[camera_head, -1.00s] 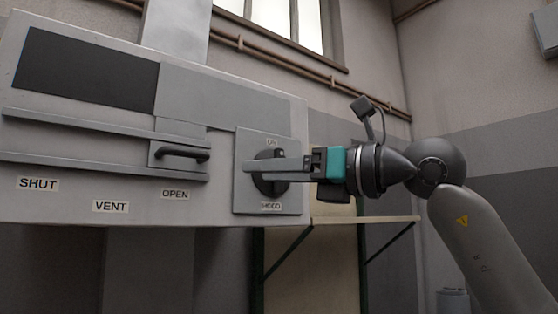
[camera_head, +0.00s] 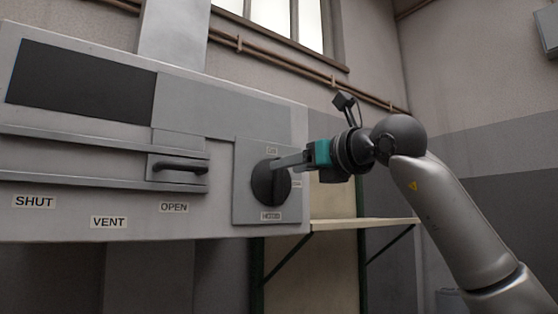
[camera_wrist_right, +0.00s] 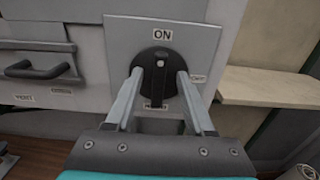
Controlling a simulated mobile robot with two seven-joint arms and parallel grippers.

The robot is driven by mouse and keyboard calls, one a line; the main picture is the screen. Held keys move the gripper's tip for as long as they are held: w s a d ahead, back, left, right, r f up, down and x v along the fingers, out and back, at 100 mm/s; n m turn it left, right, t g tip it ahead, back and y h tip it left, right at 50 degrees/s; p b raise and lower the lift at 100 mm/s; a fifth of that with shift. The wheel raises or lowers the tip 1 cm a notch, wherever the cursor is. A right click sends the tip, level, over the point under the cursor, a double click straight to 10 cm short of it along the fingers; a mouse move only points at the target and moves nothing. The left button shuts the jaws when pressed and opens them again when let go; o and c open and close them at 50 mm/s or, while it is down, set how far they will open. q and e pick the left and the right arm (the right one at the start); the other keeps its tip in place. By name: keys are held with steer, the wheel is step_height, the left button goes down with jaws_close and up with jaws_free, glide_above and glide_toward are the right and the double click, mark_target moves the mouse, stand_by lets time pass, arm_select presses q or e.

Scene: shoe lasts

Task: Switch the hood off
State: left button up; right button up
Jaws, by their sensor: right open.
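The hood switch is a round black knob (camera_head: 264,184) on a grey square plate (camera_head: 245,212), with a label below it that seems to read HOOD. In the right wrist view the knob (camera_wrist_right: 157,84) has a raised bar, and its white mark points up toward the ON label (camera_wrist_right: 162,33). A partly hidden label (camera_wrist_right: 198,79) sits to its right. My right gripper (camera_head: 278,168) is open in front of the knob. In the wrist view its two fingers (camera_wrist_right: 158,78) lie on either side of the bar; I cannot tell whether they touch it. My left gripper is not in view.
A sliding sash with a dark handle (camera_head: 181,168) is left of the plate, above SHUT, VENT and OPEN labels. A pale shelf (camera_head: 365,224) on brackets stands to the right, below my right arm.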

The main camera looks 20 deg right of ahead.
steer(key=shift+p+x, duration=0.7)
steer(key=shift+x, duration=1.6)
jaws_close()
